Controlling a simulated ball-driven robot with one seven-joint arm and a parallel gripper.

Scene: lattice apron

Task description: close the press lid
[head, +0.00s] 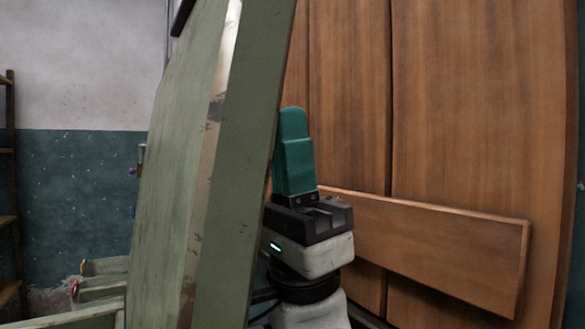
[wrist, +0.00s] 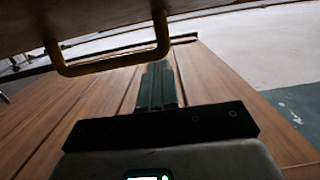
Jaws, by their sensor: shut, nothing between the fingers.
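The press lid, which I take to be the pale green panel (head: 235,170), stands raised and steeply tilted in the head view, with worn paint along its edge. My gripper (head: 292,112) is on the right side of this panel, teal fingers pointing up, shut and empty. In the wrist view my gripper (wrist: 156,66) points toward a yellow bar handle (wrist: 112,66) on the underside of a brownish panel (wrist: 90,20) across the top. I cannot tell for sure that this is the same lid, or whether the fingers touch it.
A tall wooden plank panel (head: 450,100) stands behind my gripper, with a wooden crosspiece (head: 440,245) on its lower part. Low green bars (head: 100,288) lie at the lower left. A wooden shelf rack (head: 10,190) stands at the far left by the wall.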

